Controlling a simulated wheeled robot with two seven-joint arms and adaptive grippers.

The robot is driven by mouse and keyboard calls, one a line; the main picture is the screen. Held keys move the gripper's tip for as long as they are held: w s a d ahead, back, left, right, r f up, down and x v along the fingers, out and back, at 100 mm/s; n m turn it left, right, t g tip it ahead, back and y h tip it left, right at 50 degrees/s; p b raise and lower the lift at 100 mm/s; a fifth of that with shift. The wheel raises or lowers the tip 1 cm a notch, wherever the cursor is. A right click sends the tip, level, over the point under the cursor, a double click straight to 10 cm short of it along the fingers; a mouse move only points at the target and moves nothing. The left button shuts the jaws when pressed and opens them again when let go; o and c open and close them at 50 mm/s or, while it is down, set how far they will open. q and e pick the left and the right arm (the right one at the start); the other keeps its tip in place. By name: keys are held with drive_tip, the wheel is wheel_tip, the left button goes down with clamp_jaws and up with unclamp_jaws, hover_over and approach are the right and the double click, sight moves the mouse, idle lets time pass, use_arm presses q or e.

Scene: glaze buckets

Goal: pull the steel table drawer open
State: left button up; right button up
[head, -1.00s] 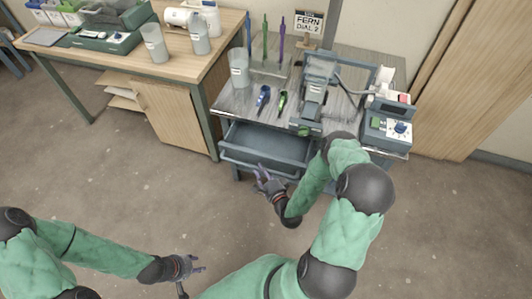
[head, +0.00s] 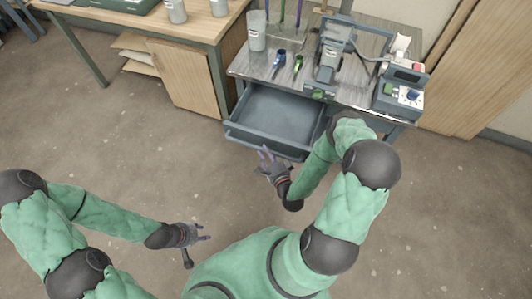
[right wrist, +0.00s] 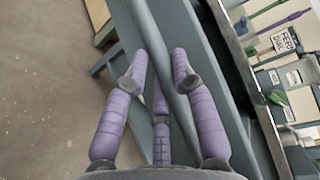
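The steel table (head: 340,85) stands at the upper right in the head view. Its grey drawer (head: 275,112) is pulled well out, and its inside looks empty. The drawer's front handle bar (head: 262,143) also crosses the right wrist view (right wrist: 150,28) on a slant. My right gripper (head: 263,160) is at the drawer front, with its purple fingers spread. In the wrist view (right wrist: 159,70) the bar runs between and past the fingers; whether they touch it is unclear. My left gripper (head: 202,232) is open and empty over the floor.
A clear cup (head: 257,30), a blue tool (head: 279,58), a green tool (head: 298,64) and a device with a dial (head: 402,95) are on the steel table. A wooden bench (head: 190,40) stands to the left. The floor in front is clear.

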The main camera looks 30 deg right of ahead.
drive_tip(key=o, duration=0.4)
drive_tip(key=s, duration=0.4)
drive_tip(key=s+r, duration=0.1)
drive_tip(key=s, duration=0.6)
drive_tip(key=shift+s+a+r, duration=0.3)
drive_tip(key=shift+s+a, duration=0.1)
drive_tip(key=w+a+f+n+g+y+p, duration=0.1)
drive_tip(key=w+a+f+n+g+y, duration=0.3)
drive_tip(key=a+f+n+g, duration=0.4)
drive_tip(key=s+a+r+n+g, duration=0.1)
drive_tip(key=s+a+n+g, duration=0.1)
drive_tip(key=n, duration=0.1)
drive_tip(key=s+a+r+n+g+p, duration=0.1)
drive_tip(key=s+a+r+n+g, duration=0.1)
drive_tip(key=s+n+g, duration=0.1)
drive_tip(key=s+a+r+n+g+y, duration=0.1)
drive_tip(key=s+a+n+g, duration=0.2)
drive_tip(key=n, duration=0.1)
drive_tip(key=shift+a+r+p, duration=0.1)
drive_tip(key=shift+r+p, duration=0.2)
